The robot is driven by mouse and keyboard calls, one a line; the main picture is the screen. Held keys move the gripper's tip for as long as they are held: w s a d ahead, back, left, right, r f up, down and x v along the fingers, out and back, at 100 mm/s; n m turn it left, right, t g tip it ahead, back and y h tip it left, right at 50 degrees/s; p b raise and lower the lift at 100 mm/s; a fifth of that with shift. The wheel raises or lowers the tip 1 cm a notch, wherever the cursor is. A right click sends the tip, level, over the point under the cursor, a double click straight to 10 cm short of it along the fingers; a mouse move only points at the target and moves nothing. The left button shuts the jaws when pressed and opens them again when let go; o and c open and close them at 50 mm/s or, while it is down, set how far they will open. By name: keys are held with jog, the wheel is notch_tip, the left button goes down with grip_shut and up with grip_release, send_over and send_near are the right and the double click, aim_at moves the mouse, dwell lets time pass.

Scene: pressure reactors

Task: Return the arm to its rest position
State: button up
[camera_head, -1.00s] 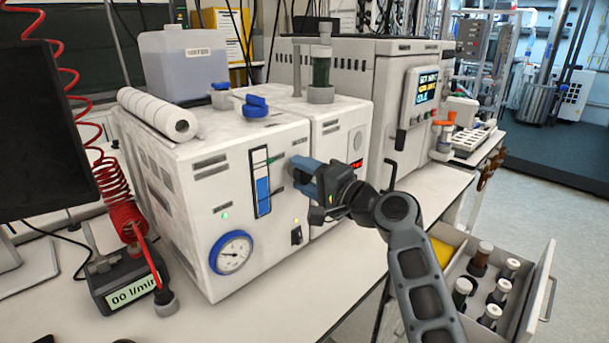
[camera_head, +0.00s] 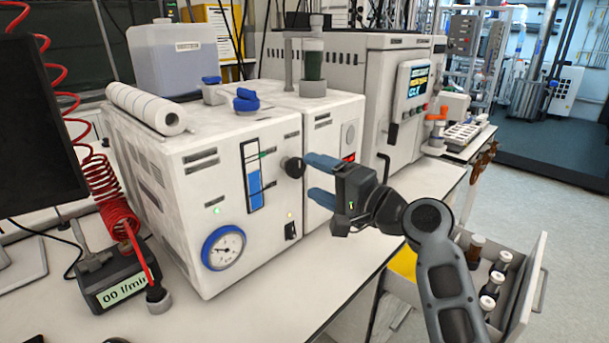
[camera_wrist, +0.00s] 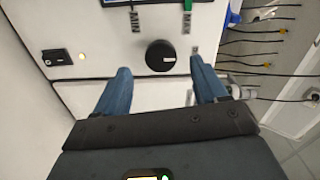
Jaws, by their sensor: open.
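My gripper (camera_head: 318,178) is open and empty, with two blue fingers spread apart. It is in front of the white reactor cabinet (camera_head: 190,225), to the right of a black round knob (camera_head: 293,167). In the wrist view the knob (camera_wrist: 161,56) lies ahead of and between the fingers (camera_wrist: 158,85), with a MIN and a MAX label near it. The fingers are clear of the knob. My arm reaches up from the lower right in the head view.
An open drawer (camera_head: 525,290) with several capped bottles is at the lower right, close under my arm. A pressure gauge (camera_head: 223,248) and a switch (camera_head: 291,231) are on the cabinet front. A black monitor (camera_head: 38,125) stands at the left. Floor is free at the right.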

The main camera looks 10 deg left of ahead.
jog(key=shift+v, duration=0.95)
